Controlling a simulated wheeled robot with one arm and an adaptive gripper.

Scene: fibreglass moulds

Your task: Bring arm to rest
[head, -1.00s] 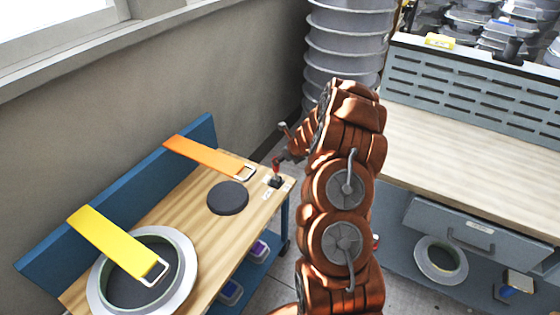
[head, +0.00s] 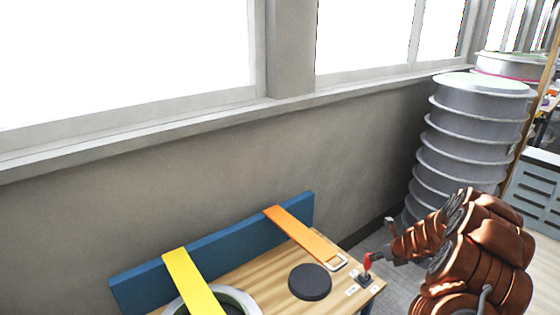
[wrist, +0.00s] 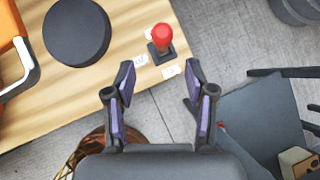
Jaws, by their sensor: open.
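My arm is a copper-coloured jointed arm at the lower right of the head view. My gripper (wrist: 160,78) shows in the wrist view with its two dark, purple-padded fingers apart and nothing between them. In the head view its end (head: 374,257) is by the front right corner of the wooden bench (head: 262,284). A small red-topped knob on a dark base (wrist: 161,38) stands at that bench corner, just beyond the fingertips in the wrist view. I cannot tell the exact gap, but no contact shows.
On the bench lie a dark round disc (head: 310,282), an orange strap (head: 300,236) and a yellow strap (head: 191,282) over a pale ring (head: 239,297). A blue board (head: 222,244) backs the bench. Stacked grey ducting (head: 468,140) stands right. Floor (wrist: 214,35) shows beside the bench.

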